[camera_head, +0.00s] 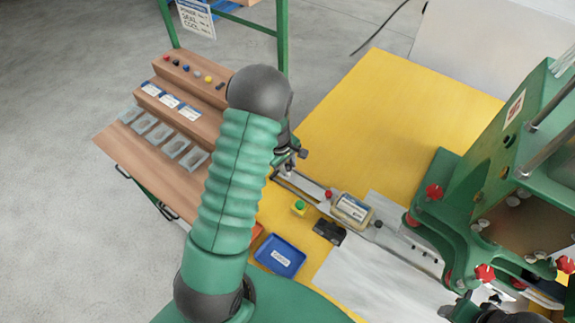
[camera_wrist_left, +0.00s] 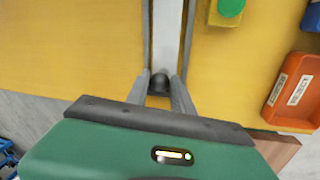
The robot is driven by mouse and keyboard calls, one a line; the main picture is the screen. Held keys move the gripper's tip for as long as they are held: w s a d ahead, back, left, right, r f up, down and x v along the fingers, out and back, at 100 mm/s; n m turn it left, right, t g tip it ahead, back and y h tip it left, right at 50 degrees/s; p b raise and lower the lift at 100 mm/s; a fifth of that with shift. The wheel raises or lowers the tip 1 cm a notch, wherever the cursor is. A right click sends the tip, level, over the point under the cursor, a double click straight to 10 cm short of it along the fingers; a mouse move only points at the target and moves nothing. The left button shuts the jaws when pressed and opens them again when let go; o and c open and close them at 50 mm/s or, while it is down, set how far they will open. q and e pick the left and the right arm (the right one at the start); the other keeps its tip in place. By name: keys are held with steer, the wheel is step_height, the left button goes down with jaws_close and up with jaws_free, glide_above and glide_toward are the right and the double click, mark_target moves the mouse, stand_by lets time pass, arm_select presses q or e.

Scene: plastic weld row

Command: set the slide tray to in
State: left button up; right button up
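The slide tray (camera_head: 311,187) is a pale grey bar in a long narrow track running from the left gripper toward the green press. A beige labelled part (camera_head: 352,211) sits on the track outside the press. My left gripper (camera_head: 290,165) is at the track's outer end, partly hidden by my arm. In the left wrist view the tray bar (camera_wrist_left: 167,35) runs away between two rails, and its dark end knob (camera_wrist_left: 159,82) lies between my gripper's two fingers (camera_wrist_left: 161,85). I cannot tell whether they press on it. My right arm (camera_head: 490,312) shows only in part at the bottom right.
The green press (camera_head: 500,175) with red knobs stands at right. A green button (camera_head: 299,206), a black box (camera_head: 329,231) and a blue tray (camera_head: 280,256) sit near the track. An orange bin (camera_wrist_left: 293,88) is at right in the wrist view. The yellow table (camera_head: 375,120) is clear behind.

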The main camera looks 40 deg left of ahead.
mark_target(330, 193)
arm_select(q)
steer(key=shift+a, duration=0.3)
jaws_close()
steer(key=shift+w+d, duration=0.1)
steer(key=shift+d, duration=0.05)
stand_by(0.5)
steer(key=shift+r, duration=0.1)
steer(key=shift+d, duration=0.35)
steer(key=d+p, duration=0.1)
steer(key=d, duration=0.4)
steer(key=w+d+p, duration=0.1)
steer(key=d+p, duration=0.1)
steer(key=d, duration=0.3)
steer(key=w+d+p, duration=0.1)
steer(key=d, duration=0.4)
steer(key=shift+d+p, duration=0.2)
steer(key=shift+p, duration=0.2)
steer(key=shift+d, duration=0.65)
